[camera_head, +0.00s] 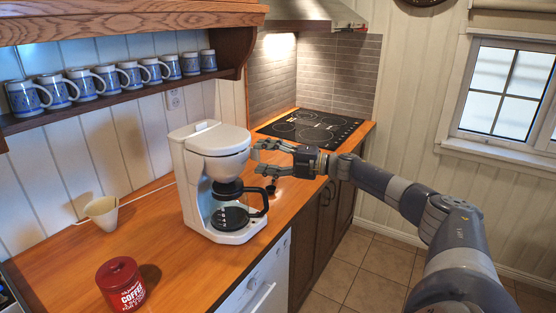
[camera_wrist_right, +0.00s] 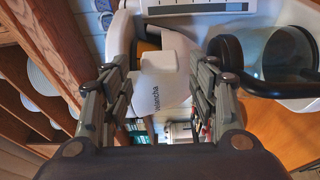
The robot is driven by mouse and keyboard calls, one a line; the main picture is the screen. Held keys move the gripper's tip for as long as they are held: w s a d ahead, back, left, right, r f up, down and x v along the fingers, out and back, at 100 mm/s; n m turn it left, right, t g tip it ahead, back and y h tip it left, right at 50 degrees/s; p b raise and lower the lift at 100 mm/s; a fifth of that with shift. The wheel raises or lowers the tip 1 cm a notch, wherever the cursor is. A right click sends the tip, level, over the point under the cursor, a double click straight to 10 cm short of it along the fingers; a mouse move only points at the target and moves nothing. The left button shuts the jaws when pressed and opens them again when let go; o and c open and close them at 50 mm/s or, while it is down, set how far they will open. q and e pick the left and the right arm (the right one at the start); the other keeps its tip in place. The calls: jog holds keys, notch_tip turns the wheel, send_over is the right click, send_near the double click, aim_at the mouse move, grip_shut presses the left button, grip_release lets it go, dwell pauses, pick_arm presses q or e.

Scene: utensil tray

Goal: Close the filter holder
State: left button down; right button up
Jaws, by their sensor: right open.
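The white coffee maker (camera_head: 190,165) stands upright on the wooden counter. Its filter holder (camera_head: 227,167) is the rounded white part under the lid, above the carafe. I cannot tell for sure how far it stands out from the body. The glass carafe (camera_head: 232,207) with a black handle sits on the base. My right gripper (camera_head: 263,157) is open beside the filter holder, on its right. In the right wrist view, a white part with lettering (camera_wrist_right: 160,80) shows between and beyond the open fingers, and the carafe (camera_wrist_right: 285,52) is at right. I cannot tell whether the fingers touch anything. My left gripper is out of view.
A red coffee can (camera_head: 120,283) and a paper filter (camera_head: 102,212) stand on the counter (camera_head: 160,240) at left. Several blue mugs (camera_head: 107,78) line the wall shelf above. A black cooktop (camera_head: 312,127) lies behind my right gripper. The counter's front edge is right of the machine.

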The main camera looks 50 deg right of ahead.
jog(key=shift+v, duration=2.4)
jog(key=shift+f, duration=0.15)
jog(key=shift+d, duration=0.1)
